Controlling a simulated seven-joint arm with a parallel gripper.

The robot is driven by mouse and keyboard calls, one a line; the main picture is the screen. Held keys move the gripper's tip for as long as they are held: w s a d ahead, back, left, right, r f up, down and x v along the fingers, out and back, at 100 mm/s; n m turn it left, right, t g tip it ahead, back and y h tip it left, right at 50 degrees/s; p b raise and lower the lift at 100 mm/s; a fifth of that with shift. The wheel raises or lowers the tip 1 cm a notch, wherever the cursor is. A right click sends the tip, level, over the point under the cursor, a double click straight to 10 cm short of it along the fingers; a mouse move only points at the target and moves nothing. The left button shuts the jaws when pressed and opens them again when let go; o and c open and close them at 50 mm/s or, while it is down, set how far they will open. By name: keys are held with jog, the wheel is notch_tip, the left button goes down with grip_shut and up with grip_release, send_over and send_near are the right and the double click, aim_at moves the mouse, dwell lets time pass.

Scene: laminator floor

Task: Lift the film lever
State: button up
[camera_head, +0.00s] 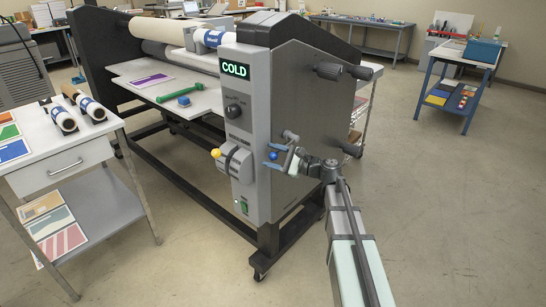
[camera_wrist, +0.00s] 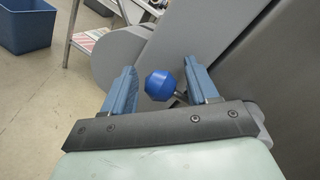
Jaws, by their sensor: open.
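The laminator (camera_head: 300,95) stands in the middle of the head view. A blue ball knob (camera_head: 273,156) is on a lever at the near side of its end panel. In the wrist view the blue ball knob (camera_wrist: 160,85) is on a thin stem. My gripper (camera_head: 283,158) is open around the knob. In the wrist view its two blue fingers (camera_wrist: 160,72) are on either side of the ball, with gaps visible. A second lever with a yellow ball (camera_head: 215,153) is on the front panel. No readable label tells which is the film lever.
A lit COLD display (camera_head: 235,69) and a black dial (camera_head: 233,111) are on the front panel. Black handles (camera_head: 328,71) stick out of the side panel. A white cart (camera_head: 75,140) stands at left, and a blue-framed table (camera_head: 462,62) at right. The right floor is open.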

jog(key=shift+c, duration=0.4)
grip_shut()
jog(key=shift+s+r+m, duration=0.1)
jog(key=shift+r+m, duration=0.05)
jog(key=shift+m, duration=0.15)
dwell(0.3)
jog(key=shift+r+m, duration=0.7)
jog(key=shift+r, duration=0.2)
jog(key=r+m, duration=0.2)
jog(key=w+d+r+m+t, duration=0.1)
jog(key=r+m, duration=0.1)
jog(key=r+m+y, duration=0.1)
jog(key=r+m, duration=0.1)
jog(key=shift+w+d+r+t, duration=0.1)
jog(key=shift+w+d+t, duration=0.15)
jog(key=shift+t, duration=0.15)
jog(key=shift+w+d+r+m+t, duration=0.3)
jog(key=shift+w+d+r+m, duration=0.25)
jog(key=shift+m, duration=0.5)
jog(key=shift+w+d+r+m+t, duration=0.2)
jog(key=shift+w+r+m+t, duration=0.1)
jog(key=shift+r+m, duration=0.6)
jog(key=shift+f+m, duration=0.15)
jog(key=shift+m, duration=0.1)
jog(key=shift+o, duration=0.4)
grip_release()
